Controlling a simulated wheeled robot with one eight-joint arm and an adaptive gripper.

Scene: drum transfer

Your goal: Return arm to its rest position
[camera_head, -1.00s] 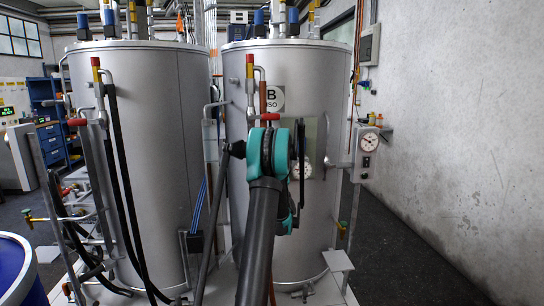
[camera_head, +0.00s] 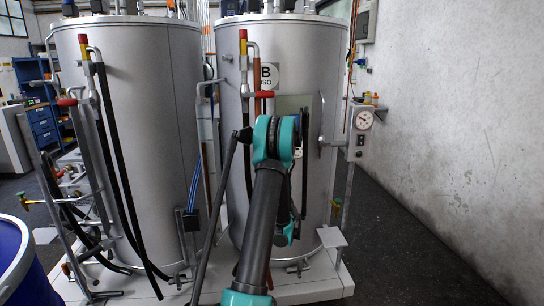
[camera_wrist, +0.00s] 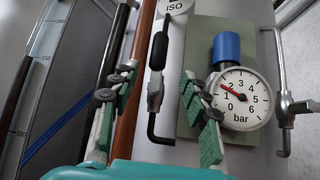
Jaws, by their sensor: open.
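My arm (camera_head: 262,220) rises from the bottom middle of the head view in front of the right tank, with a teal joint at its upper end. My gripper is mostly hidden behind the arm there. In the wrist view my gripper (camera_wrist: 158,118) has its two green-padded fingers spread wide apart with nothing held between them. Beyond the fingers are a black-handled lever (camera_wrist: 159,50) and a round bar gauge (camera_wrist: 240,97) with a blue cap on a greenish plate. The right finger overlaps the left edge of the gauge in the picture; I cannot tell whether they touch.
Two tall grey tanks, left (camera_head: 150,120) and right (camera_head: 297,85), stand close ahead with pipes, hoses and valves. A gauge box (camera_head: 361,132) juts out at right. A blue drum (camera_head: 18,262) is at lower left. The floor (camera_head: 410,255) is clear at right, beside a concrete wall.

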